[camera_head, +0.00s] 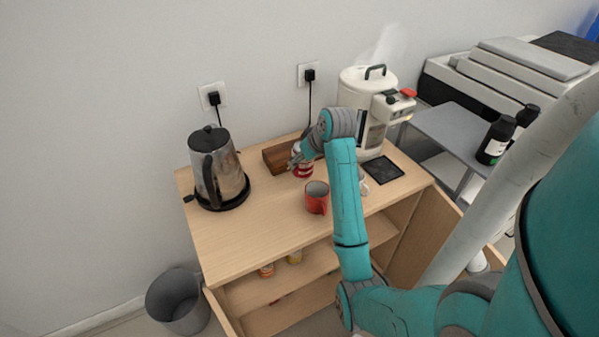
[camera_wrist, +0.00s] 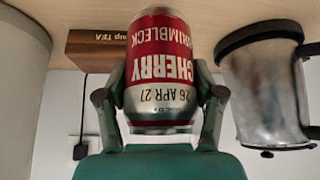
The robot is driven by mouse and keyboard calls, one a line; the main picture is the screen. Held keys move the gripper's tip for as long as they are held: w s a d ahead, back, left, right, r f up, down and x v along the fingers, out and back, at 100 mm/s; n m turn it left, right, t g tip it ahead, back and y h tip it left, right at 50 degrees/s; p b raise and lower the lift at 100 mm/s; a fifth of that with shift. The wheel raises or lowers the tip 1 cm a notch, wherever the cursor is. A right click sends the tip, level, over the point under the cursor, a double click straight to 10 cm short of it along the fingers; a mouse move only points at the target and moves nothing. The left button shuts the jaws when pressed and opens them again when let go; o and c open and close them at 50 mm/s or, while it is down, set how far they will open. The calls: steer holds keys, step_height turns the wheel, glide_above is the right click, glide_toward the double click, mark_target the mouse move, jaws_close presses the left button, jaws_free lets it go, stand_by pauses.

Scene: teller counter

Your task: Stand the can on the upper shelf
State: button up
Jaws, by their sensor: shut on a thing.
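My gripper (camera_head: 296,160) is shut on a red and silver can (camera_head: 303,172) over the back of the wooden cabinet top (camera_head: 240,230). The wrist view is upside down; there the gripper (camera_wrist: 160,85) has one finger on each side of the can (camera_wrist: 162,65), whose label reads "CHERRY". The can looks upright. I cannot tell whether its base touches the top. My arm hides some of the shelf.
A white urn (camera_head: 358,100) and black tray (camera_head: 383,170) are right. A bin (camera_head: 178,300) stands on the floor.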

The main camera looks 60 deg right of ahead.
mark_target(303, 173)
steer(key=shift+f, duration=2.9)
steer(key=shift+f, duration=0.15)
steer(key=o, duration=1.5)
